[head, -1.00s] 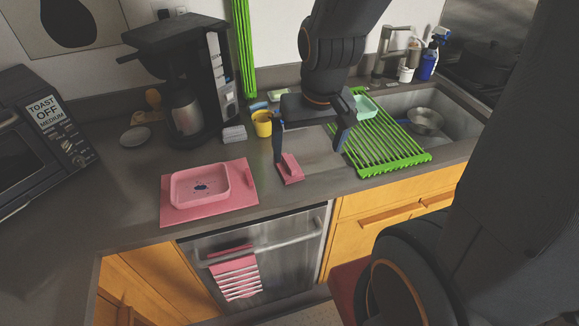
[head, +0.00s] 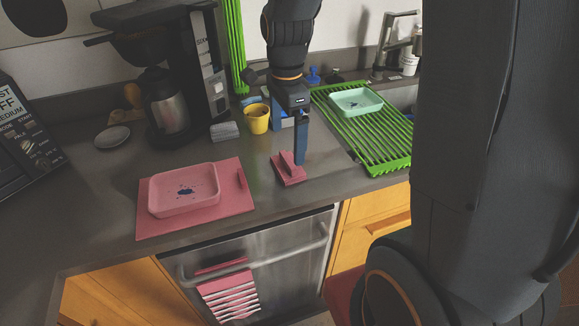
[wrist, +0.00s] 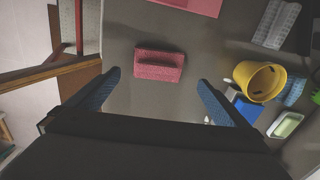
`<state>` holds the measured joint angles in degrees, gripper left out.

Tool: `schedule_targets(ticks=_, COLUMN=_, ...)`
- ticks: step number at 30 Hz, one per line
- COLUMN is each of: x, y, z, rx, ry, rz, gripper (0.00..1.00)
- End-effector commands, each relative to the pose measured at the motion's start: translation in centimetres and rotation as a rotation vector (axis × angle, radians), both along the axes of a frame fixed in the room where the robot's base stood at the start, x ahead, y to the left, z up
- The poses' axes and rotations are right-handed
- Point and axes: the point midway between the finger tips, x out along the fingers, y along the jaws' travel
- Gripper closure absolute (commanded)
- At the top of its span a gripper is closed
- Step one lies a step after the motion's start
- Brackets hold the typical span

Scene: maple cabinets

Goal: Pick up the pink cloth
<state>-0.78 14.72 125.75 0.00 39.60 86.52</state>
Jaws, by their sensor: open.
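The pink cloth (head: 289,169) lies as a small folded piece on the grey counter, near the front edge above the dishwasher. In the wrist view the cloth (wrist: 158,57) is ahead of my fingers and roughly centred between them. My gripper (head: 288,138) points down close to the cloth, with one finger partly in front of it in the head view. The gripper (wrist: 158,80) is open and nothing is between its fingers.
A pink tray (head: 183,190) on a pink mat (head: 238,205) is to the left. A yellow cup (head: 257,119) and grey sponge (head: 224,131) stand behind. A green rack (head: 375,145) holds a mint dish (head: 355,102) at right. A striped towel (head: 228,294) hangs on the dishwasher.

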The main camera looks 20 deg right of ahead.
Motion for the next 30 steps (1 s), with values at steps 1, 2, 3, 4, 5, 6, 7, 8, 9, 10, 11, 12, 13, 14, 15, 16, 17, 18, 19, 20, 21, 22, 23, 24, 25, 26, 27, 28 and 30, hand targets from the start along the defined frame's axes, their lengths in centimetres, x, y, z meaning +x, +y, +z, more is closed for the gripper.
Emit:
schedule_targets(ticks=1, x=-0.1, y=0.1, z=-0.5, rx=0.000, ry=0.002, rz=0.002, gripper=0.00)
schedule_targets(ticks=2, x=-0.1, y=0.1, z=-0.8, rx=0.000, ry=0.003, rz=0.003, gripper=0.00)
schedule_targets(ticks=3, x=-0.1, y=0.1, z=-1.2, rx=0.000, ry=0.002, rz=0.004, gripper=0.00)
schedule_targets(ticks=4, x=-0.1, y=0.1, z=-1.4, rx=0.000, ry=0.002, rz=0.004, gripper=0.00)
schedule_targets(ticks=5, x=-0.2, y=0.1, z=-1.6, rx=0.000, ry=0.002, rz=0.005, gripper=0.00)
schedule_targets(ticks=6, x=-0.2, y=0.1, z=-1.9, rx=0.000, ry=0.002, rz=0.005, gripper=0.00)
schedule_targets(ticks=7, x=-0.2, y=0.1, z=-2.1, rx=0.000, ry=0.002, rz=0.005, gripper=0.00)
schedule_targets(ticks=8, x=-0.3, y=0.1, z=-2.3, rx=0.000, ry=0.002, rz=0.005, gripper=0.00)
schedule_targets(ticks=9, x=-0.4, y=0.0, z=-2.8, rx=0.000, ry=0.004, rz=0.005, gripper=0.00)
schedule_targets(ticks=10, x=-0.5, y=0.0, z=-3.1, rx=0.000, ry=0.004, rz=0.004, gripper=0.00)
schedule_targets(ticks=11, x=-0.6, y=0.0, z=-3.5, rx=0.000, ry=0.005, rz=0.004, gripper=0.00)
schedule_targets(ticks=12, x=-0.6, y=0.0, z=-4.0, rx=0.000, ry=0.004, rz=0.004, gripper=0.00)
schedule_targets(ticks=13, x=-0.7, y=-0.1, z=-4.4, rx=0.000, ry=0.005, rz=0.004, gripper=0.00)
schedule_targets(ticks=14, x=-0.8, y=-0.1, z=-4.7, rx=0.000, ry=0.004, rz=0.004, gripper=0.00)
schedule_targets(ticks=15, x=-0.7, y=-0.1, z=-5.2, rx=0.000, ry=0.003, rz=0.003, gripper=0.00)
schedule_targets(ticks=16, x=-0.7, y=-0.1, z=-5.6, rx=0.000, ry=0.004, rz=0.003, gripper=0.00)
schedule_targets(ticks=17, x=-0.7, y=-0.1, z=-5.9, rx=0.000, ry=0.002, rz=0.003, gripper=0.00)
schedule_targets(ticks=18, x=-0.6, y=-0.1, z=-6.2, rx=0.000, ry=0.001, rz=0.003, gripper=0.00)
schedule_targets(ticks=19, x=-0.6, y=-0.1, z=-6.4, rx=0.000, ry=0.002, rz=0.003, gripper=0.00)
schedule_targets(ticks=20, x=-0.6, y=-0.1, z=-6.6, rx=0.000, ry=0.002, rz=0.003, gripper=0.00)
schedule_targets(ticks=21, x=-0.6, y=-0.1, z=-6.7, rx=0.000, ry=0.001, rz=0.003, gripper=0.00)
schedule_targets(ticks=22, x=-0.6, y=-0.1, z=-6.8, rx=0.000, ry=0.000, rz=0.003, gripper=0.00)
schedule_targets(ticks=23, x=-0.6, y=-0.1, z=-6.8, rx=0.000, ry=-0.001, rz=0.003, gripper=0.00)
schedule_targets(ticks=24, x=-0.6, y=-0.1, z=-6.8, rx=0.000, ry=-0.002, rz=0.002, gripper=0.00)
schedule_targets(ticks=25, x=-0.6, y=-0.2, z=-6.9, rx=0.000, ry=-0.002, rz=0.002, gripper=0.00)
schedule_targets(ticks=26, x=-0.6, y=-0.2, z=-6.9, rx=0.000, ry=-0.002, rz=0.002, gripper=0.00)
schedule_targets(ticks=27, x=-0.6, y=-0.2, z=-6.8, rx=0.000, ry=-0.002, rz=0.002, gripper=0.00)
schedule_targets(ticks=28, x=-0.6, y=-0.2, z=-6.8, rx=0.000, ry=-0.002, rz=0.002, gripper=0.00)
schedule_targets(ticks=30, x=-0.6, y=-0.2, z=-6.8, rx=0.000, ry=-0.002, rz=0.002, gripper=0.07)
